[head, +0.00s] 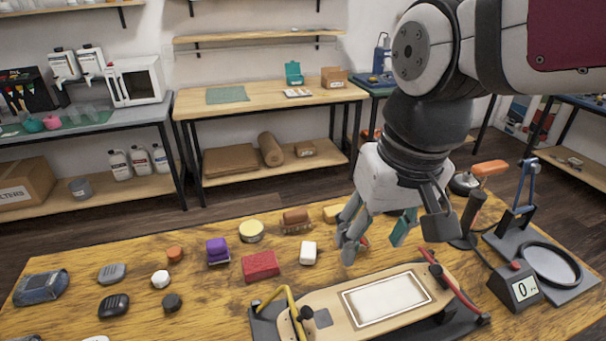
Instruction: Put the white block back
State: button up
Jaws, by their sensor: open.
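A small white block (308,252) lies on the wooden table, right of a red block (261,266). A wooden skateboard deck (322,316) rests in a dark stand at the front, with a white-framed pale rectangular area (387,298) on its top. My gripper (372,242) is open above the table, behind the deck and to the right of the white block. It is apart from the block, and nothing shows held between its fingers. The fingers partly hide small things behind them.
Purple (217,250), yellow (251,231) and brown (295,220) pieces lie behind the blocks. Several small dark and pale pieces lie at left. Yellow (295,312) and red (455,282) clamp arms flank the deck.

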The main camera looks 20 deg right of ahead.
jog(key=s+n, duration=0.1)
jog(key=s, duration=0.6)
jog(key=shift+f, duration=0.4)
notch_tip(320, 180, up, 8)
jog(key=t+p, duration=0.2)
jog(key=p, duration=0.4)
jog(key=shift+d+f, duration=0.1)
